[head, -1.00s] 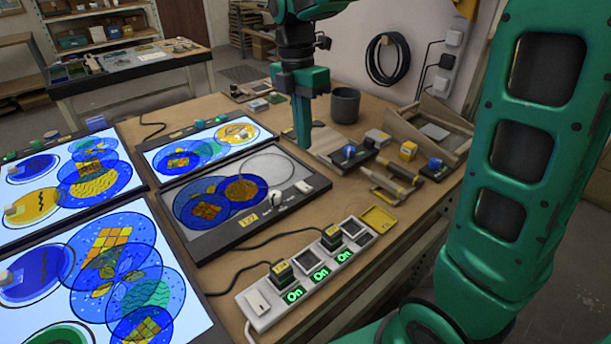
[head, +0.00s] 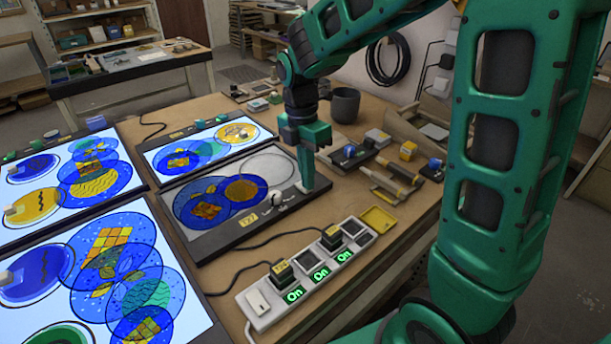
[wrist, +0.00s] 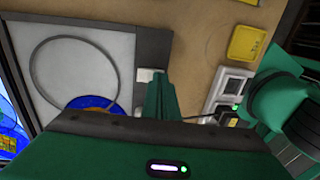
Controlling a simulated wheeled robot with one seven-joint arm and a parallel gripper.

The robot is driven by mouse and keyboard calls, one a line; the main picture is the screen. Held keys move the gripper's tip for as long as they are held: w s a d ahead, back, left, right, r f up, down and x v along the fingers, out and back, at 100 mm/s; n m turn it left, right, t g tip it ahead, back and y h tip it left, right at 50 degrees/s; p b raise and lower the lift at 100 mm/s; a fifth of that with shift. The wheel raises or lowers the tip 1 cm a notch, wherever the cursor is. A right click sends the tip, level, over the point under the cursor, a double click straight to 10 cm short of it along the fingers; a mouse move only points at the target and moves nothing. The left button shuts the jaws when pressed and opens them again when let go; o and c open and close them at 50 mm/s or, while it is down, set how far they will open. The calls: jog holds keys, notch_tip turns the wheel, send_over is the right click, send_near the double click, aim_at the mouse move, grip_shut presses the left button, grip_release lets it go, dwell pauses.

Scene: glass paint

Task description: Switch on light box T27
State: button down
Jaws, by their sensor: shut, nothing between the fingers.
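The light box with a small yellow label (head: 247,219) lies on the table; the label's text is too small to read surely, possibly T27. Its panel (head: 262,170) is grey and unlit, with blue and orange glass discs on it. A white switch sits at the box's right edge, mostly hidden by my gripper in the head view; it shows in the wrist view (wrist: 146,75). My gripper (head: 307,187) is shut and empty, pointing down with its tips at the switch. In the wrist view the fingers (wrist: 160,84) overlap the switch's right side; I cannot tell whether they touch.
A white power strip (head: 262,302) with green On displays and black plugs lies in front. Glowing light boxes (head: 110,270) fill the left. A yellow tray (head: 379,218), chisel-like tools (head: 395,180) and a dark cup (head: 345,104) are to the right.

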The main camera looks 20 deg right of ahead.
aim_at(299, 182)
jog(key=shift+s+f, duration=0.15)
jog(key=shift+w, duration=0.2)
jog(key=shift+w+a+r, duration=0.2)
jog(key=shift+w+a, duration=0.05)
jog(key=shift+w, duration=0.35)
notch_tip(299, 182, up, 14)
jog(key=w, duration=0.1)
jog(key=shift+w+a, duration=0.2)
jog(key=shift+w, duration=0.15)
dwell(0.4)
